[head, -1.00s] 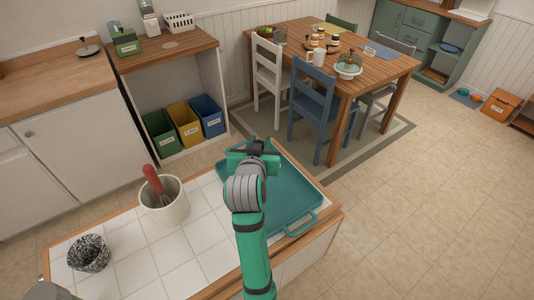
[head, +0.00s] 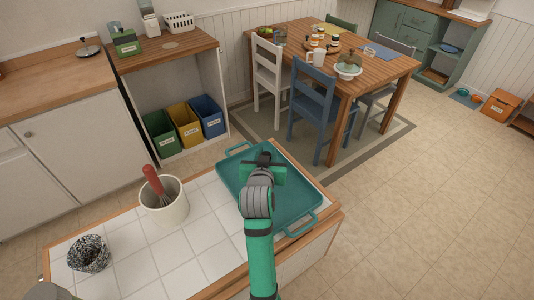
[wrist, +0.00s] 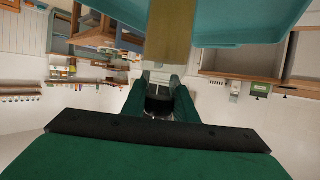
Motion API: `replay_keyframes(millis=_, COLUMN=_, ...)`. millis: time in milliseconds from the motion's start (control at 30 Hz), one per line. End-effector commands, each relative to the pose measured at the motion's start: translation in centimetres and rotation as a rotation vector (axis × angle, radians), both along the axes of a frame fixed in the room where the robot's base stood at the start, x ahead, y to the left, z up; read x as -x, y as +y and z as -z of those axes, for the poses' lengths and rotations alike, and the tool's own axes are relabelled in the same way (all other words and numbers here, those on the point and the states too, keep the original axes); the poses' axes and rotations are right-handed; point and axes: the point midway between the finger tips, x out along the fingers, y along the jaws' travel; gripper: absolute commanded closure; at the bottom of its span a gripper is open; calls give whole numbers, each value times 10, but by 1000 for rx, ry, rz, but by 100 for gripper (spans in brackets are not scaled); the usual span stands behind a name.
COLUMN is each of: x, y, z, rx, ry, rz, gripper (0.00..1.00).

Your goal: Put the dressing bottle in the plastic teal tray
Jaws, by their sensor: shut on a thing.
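The teal tray (head: 296,205) lies on the white-tiled counter at its right end. My gripper (head: 264,158) is above the tray in the head view. In the wrist view my gripper (wrist: 160,104) is shut on the dressing bottle (wrist: 168,36), around its narrow top end. The bottle has a brownish-yellow body and a pale neck. Its body reaches toward the teal tray, which fills the top of the wrist view. In the head view my gripper and arm hide the bottle. I cannot tell whether its base touches the tray.
A white crock (head: 165,205) with a red-handled whisk (head: 155,183) stands left of the tray. A black speckled cup (head: 89,253) is at the counter's left. The dining table (head: 375,75) and blue chair (head: 312,100) stand beyond. The tray floor around my gripper looks empty.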

Motion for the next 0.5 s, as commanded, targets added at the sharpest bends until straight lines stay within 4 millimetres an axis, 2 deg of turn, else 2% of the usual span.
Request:
replay_keyframes(millis=33, x=0, y=0, z=1, rx=0, ry=0, rz=0, gripper=100)
replay_keyframes(millis=67, x=0, y=0, z=2, rx=0, ry=0, rz=0, gripper=70)
replay_keyframes(millis=100, x=0, y=0, z=1, rx=0, ry=0, rz=0, gripper=60)
replay_keyframes(millis=133, x=0, y=0, z=1, rx=0, ry=0, rz=0, gripper=55)
replay_keyframes(millis=500, x=2, y=0, z=-1, rx=0, ry=0, rz=0, gripper=55)
